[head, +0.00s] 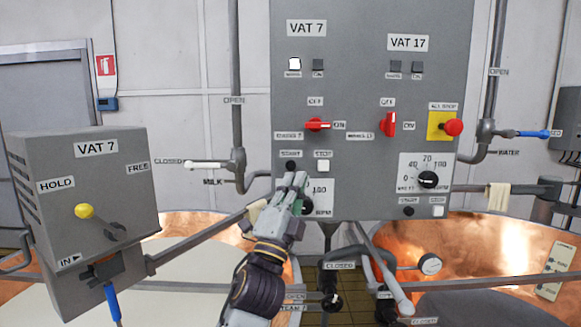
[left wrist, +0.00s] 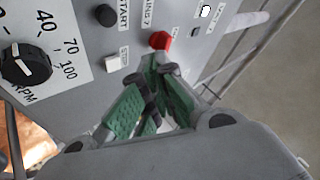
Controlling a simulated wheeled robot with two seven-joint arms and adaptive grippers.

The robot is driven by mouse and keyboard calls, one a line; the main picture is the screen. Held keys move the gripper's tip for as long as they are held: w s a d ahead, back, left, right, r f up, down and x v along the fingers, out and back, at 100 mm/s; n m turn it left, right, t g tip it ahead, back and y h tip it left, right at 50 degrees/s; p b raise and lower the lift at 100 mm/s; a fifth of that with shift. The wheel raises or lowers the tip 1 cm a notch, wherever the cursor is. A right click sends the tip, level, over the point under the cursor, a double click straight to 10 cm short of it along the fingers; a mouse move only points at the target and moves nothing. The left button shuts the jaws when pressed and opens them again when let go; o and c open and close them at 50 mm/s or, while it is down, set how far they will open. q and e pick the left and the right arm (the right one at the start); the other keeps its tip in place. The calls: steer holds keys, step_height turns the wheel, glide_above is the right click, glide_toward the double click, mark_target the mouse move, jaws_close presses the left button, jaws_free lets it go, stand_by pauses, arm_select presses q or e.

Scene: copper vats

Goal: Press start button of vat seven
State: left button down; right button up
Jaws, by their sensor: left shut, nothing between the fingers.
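The grey control panel (head: 350,90) has a VAT 7 column on its left half. Its black start button (head: 290,166) sits under a START label, left of the white stop button (head: 323,166). My left gripper (head: 297,180) is shut and empty, its tips just below the start button in the head view; contact cannot be told. In the left wrist view the shut fingers (left wrist: 158,68) are in front of the panel near the red switch; the start button (left wrist: 105,15) and stop button (left wrist: 113,64) are unobstructed there. My right gripper is not in view.
A red VAT 7 switch (head: 318,125) is above the buttons, and a dial (head: 306,203) is partly hidden behind my gripper. The VAT 17 start button (head: 408,211) and a red emergency button (head: 453,127) are right. A grey VAT 7 box (head: 95,185) stands left.

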mark_target(291, 165)
arm_select(q)
steer(key=shift+s+d+r, duration=0.1)
steer(key=shift+s+r, duration=0.05)
steer(key=shift+r, duration=0.1)
stand_by(0.3)
steer(key=shift+w+b, duration=0.8)
steer(key=shift+w, duration=3.65)
steer(key=shift+w+b, duration=0.35)
steer(key=shift+w, duration=0.55)
steer(key=shift+s, duration=0.85)
steer(key=shift+s, duration=0.15)
